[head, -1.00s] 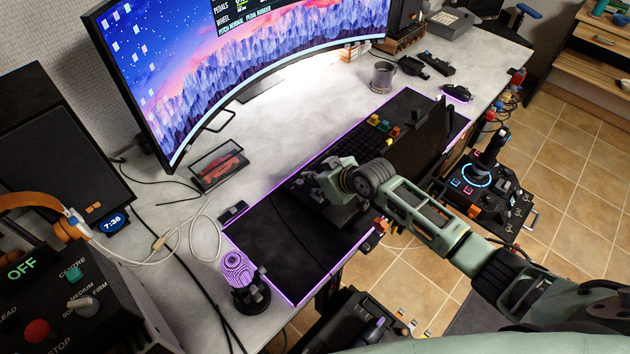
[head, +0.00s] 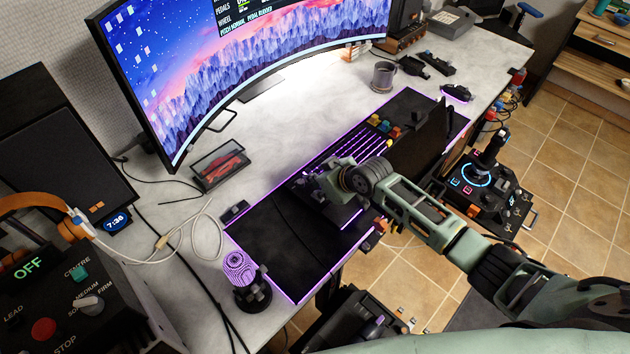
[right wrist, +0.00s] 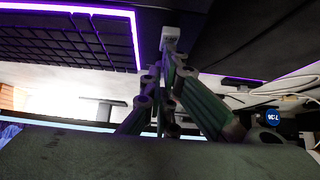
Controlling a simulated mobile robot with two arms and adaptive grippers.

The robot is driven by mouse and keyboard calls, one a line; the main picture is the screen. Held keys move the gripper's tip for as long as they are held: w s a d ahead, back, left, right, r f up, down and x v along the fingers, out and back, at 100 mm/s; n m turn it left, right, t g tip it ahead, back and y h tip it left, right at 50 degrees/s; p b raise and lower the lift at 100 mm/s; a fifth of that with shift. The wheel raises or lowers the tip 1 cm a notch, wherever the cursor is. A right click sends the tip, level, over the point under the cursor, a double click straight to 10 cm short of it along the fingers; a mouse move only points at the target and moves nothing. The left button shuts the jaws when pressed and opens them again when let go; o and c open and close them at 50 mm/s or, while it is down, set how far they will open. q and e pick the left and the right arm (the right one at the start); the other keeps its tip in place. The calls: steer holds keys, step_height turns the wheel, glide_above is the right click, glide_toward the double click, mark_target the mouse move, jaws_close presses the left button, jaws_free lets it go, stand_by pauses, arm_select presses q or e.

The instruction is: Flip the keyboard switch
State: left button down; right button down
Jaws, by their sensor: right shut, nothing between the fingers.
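The keyboard (head: 346,152) lies on the black desk mat (head: 290,250), and its key rows glow purple. My right gripper (head: 318,186) is at the keyboard's near-left end, partly covering it. In the right wrist view the gripper (right wrist: 170,48) has its fingers together and holds nothing. The keyboard (right wrist: 65,40) shows there at the upper left with a purple glowing edge. My left gripper is not in view.
A curved monitor (head: 250,60) stands behind. A mug (head: 383,75) is farther back. A dark upright panel (head: 422,140) stands close right of my gripper.

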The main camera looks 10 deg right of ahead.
steer(key=shift+s+d, duration=0.25)
steer(key=shift+s, duration=0.15)
steer(key=shift+r, duration=0.15)
steer(key=r+p, duration=0.2)
steer(key=p, duration=0.1)
steer(key=r+p, duration=0.1)
steer(key=r, duration=0.1)
steer(key=shift+w+a, duration=0.15)
steer(key=shift+w, duration=0.1)
steer(key=shift+s+r, duration=0.1)
steer(key=shift+r, duration=0.15)
steer(key=w+r+b+v, duration=0.1)
steer(key=b+v, duration=0.1)
steer(key=v, duration=1.7)
steer(key=shift+a, duration=0.2)
steer(key=shift+r, duration=0.1)
steer(key=shift+s, duration=0.1)
